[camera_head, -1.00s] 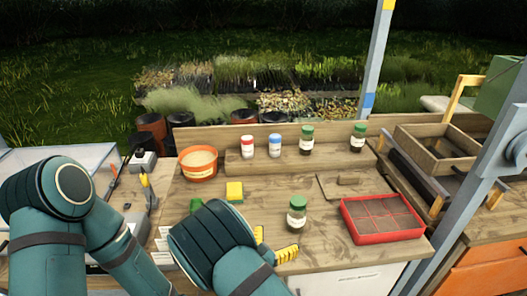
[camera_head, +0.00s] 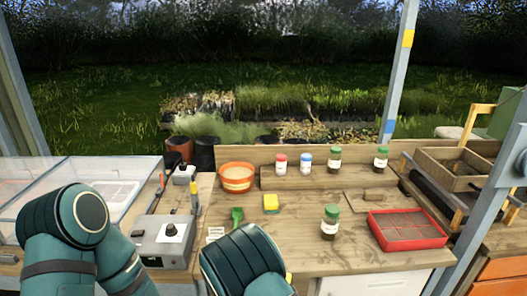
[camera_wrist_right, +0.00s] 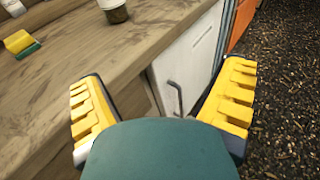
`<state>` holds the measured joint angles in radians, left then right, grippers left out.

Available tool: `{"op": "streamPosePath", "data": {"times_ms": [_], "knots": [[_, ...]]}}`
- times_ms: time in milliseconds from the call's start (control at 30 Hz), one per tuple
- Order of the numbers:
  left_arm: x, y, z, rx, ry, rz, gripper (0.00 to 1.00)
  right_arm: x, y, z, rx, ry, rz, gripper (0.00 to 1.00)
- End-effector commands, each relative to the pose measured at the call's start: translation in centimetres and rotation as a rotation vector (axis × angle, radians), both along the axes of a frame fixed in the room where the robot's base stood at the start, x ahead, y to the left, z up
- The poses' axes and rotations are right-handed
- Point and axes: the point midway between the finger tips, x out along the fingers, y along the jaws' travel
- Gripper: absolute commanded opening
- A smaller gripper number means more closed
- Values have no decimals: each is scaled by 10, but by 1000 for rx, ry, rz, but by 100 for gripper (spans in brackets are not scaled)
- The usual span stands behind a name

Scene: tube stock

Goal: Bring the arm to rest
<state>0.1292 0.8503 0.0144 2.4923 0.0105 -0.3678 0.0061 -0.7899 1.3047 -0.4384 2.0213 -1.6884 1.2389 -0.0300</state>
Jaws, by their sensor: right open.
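My right arm (camera_head: 243,266) reaches in from the bottom of the head view, over the front of the bench. Its gripper is mostly hidden there; only a small yellow bit shows beside the arm. In the right wrist view my right gripper (camera_wrist_right: 162,76) has its two yellow fingers wide apart with nothing between them. It is by the bench's front edge, with a cabinet handle (camera_wrist_right: 177,97) visible beyond. My left arm (camera_head: 72,238) is bent at the lower left of the head view; its gripper is out of view.
The wooden bench (camera_head: 300,255) holds a green-capped jar (camera_head: 330,222), a red tray (camera_head: 407,230), a yellow sponge (camera_head: 271,203), a green scoop (camera_head: 237,215) and an orange pot (camera_head: 237,177). Several bottles stand at the back. A grey device (camera_head: 165,240) is at left. Open floor (camera_wrist_right: 280,110) lies right.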

Motion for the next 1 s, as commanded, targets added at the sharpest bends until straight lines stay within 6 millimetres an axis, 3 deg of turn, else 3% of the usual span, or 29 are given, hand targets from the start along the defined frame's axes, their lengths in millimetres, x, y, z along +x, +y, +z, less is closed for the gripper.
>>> {"op": "streamPosePath", "data": {"times_ms": [100,200,267,400,500,600,700,833,1000], "knots": [[1,-1,0,-1,-2,-3,86,-43,-39,-38,177,129,-232,94],[1,-2,0,-1,-3,-4,86,-94,-57,-71,370,234,-465,94],[1,-1,0,-1,-2,-3,86,-129,-59,-90,515,288,-631,94],[0,-1,0,-1,-1,-2,86,-197,-34,-117,880,339,-1024,94],[0,-1,0,0,-1,-3,86,-221,-4,-121,1140,295,-1294,94],[1,-1,0,-1,-1,-3,86,-224,23,-116,1390,179,-1543,94],[1,-1,0,-1,-1,-2,86,-211,37,-106,1608,-7,-1758,94],[0,-1,0,-1,-1,-2,86,-187,33,-95,1798,-282,-1945,94],[0,-1,0,0,-1,-3,86,-169,18,-86,1905,-534,-2045,94]]}}
